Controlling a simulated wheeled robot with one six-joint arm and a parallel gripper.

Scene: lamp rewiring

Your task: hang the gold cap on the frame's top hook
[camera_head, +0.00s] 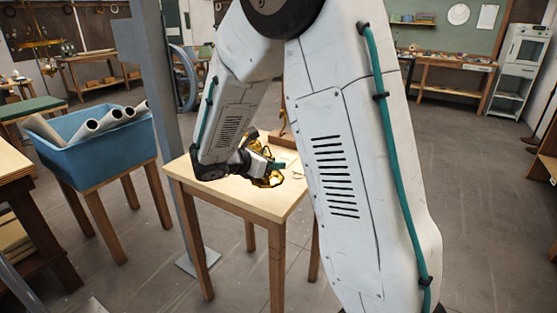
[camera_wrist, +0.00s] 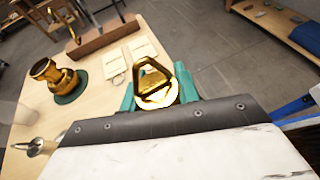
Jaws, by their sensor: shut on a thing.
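The gold cap (camera_wrist: 156,88), with a triangular loop on its top, sits between the teal fingers of my gripper (camera_wrist: 157,90) in the wrist view. My gripper is shut on it. In the head view, my gripper (camera_head: 264,162) is low over the small wooden table, with gold metal around its tip; the cap is hard to tell apart there. A thin gold upright with a curved end (camera_wrist: 68,20) rises from a dark wooden base (camera_wrist: 103,37) in the wrist view. I cannot tell if it is the frame with the top hook; my arm hides much of it in the head view.
A gold lamp part (camera_wrist: 48,70) stands on a teal pad left of my gripper. Pale flat cards (camera_wrist: 116,62) lie near the base. A handled tool (camera_wrist: 36,147) shows at lower left. A grey post (camera_head: 152,90) and blue bin (camera_head: 92,150) stand left of the table (camera_head: 235,195).

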